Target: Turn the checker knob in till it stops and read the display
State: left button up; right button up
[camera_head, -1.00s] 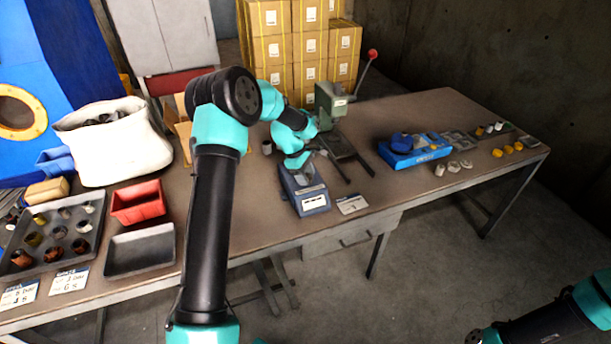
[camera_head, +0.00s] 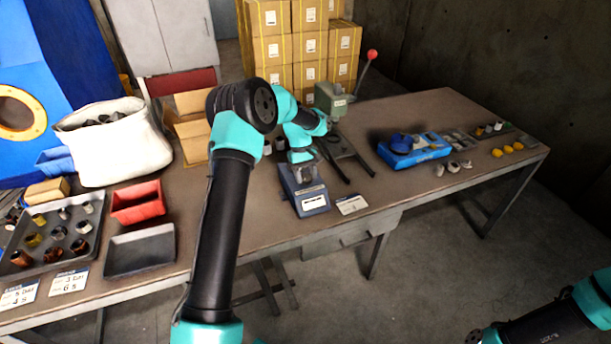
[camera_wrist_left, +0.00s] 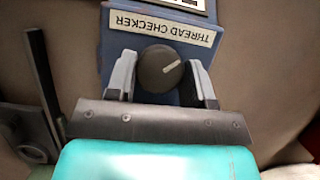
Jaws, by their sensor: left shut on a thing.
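The blue thread checker (camera_head: 312,203) stands on the bench, and its name label (camera_wrist_left: 160,25) reads upside down in the left wrist view. Its round dark knob (camera_wrist_left: 158,76) has a pale pointer line, slanting up to the right in that view. My left gripper (camera_head: 303,170) is over the checker, its two fingers on either side of the knob and shut on it. The checker's pale front panel (camera_head: 314,202) is too small to read in the head view. In the left wrist view the display is cut off by the top edge.
A green press (camera_head: 332,100) with a red-knobbed lever stands behind the checker. A white card (camera_head: 351,205) lies to its right. A blue box (camera_head: 412,155) and small parts are farther right. A red bin (camera_head: 136,203) and grey trays are at left.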

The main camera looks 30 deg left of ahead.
pick_arm(q)
jog(key=m+g+y, duration=0.1)
jog(key=m, duration=0.3)
jog(key=shift+d+m, duration=0.1)
jog(key=shift+m, duration=0.2)
jog(key=m+g+y, duration=0.1)
jog(key=m+y, duration=0.1)
jog(key=m, duration=0.2)
jog(key=shift+m, duration=0.3)
jog(key=m+y, duration=0.1)
jog(key=m, duration=0.3)
jog(key=shift+d+m+y, duration=0.15)
jog(key=shift+m+y, duration=0.15)
jog(key=shift+y, duration=0.1)
jog(key=shift+m+t+y, duration=0.4)
jog(key=shift+m+y, duration=0.3)
jog(key=shift+m, duration=1.2)
jog(key=o, duration=0.9)
